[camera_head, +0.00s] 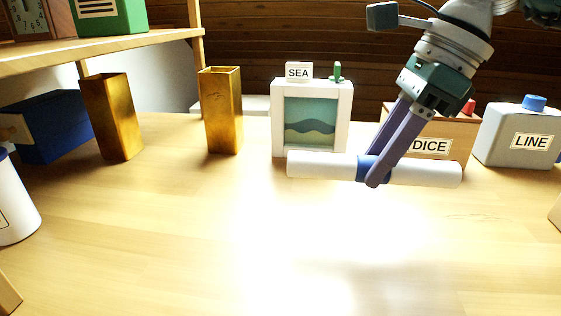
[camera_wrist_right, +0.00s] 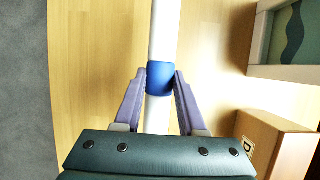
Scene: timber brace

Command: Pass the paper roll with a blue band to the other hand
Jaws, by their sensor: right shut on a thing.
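The white paper roll (camera_head: 322,164) with a blue band lies level in the right part of the head view. My right gripper (camera_head: 372,178) is shut on it at the blue band, with its purple fingers coming down from the upper right. The roll appears to be above the table, but its exact height is hard to tell. In the right wrist view the roll (camera_wrist_right: 165,30) runs up the picture, and the right gripper's fingers (camera_wrist_right: 161,78) sit on either side of the blue band. My left gripper is not in view.
Behind the roll stand a SEA picture box (camera_head: 279,118), a DICE box (camera_head: 450,140) and a grey LINE container (camera_head: 514,138). Two gold square vases (camera_head: 222,112) (camera_head: 112,118) and a blue box (camera_head: 55,125) stand at left. The wooden tabletop (camera_head: 170,240) in front is clear.

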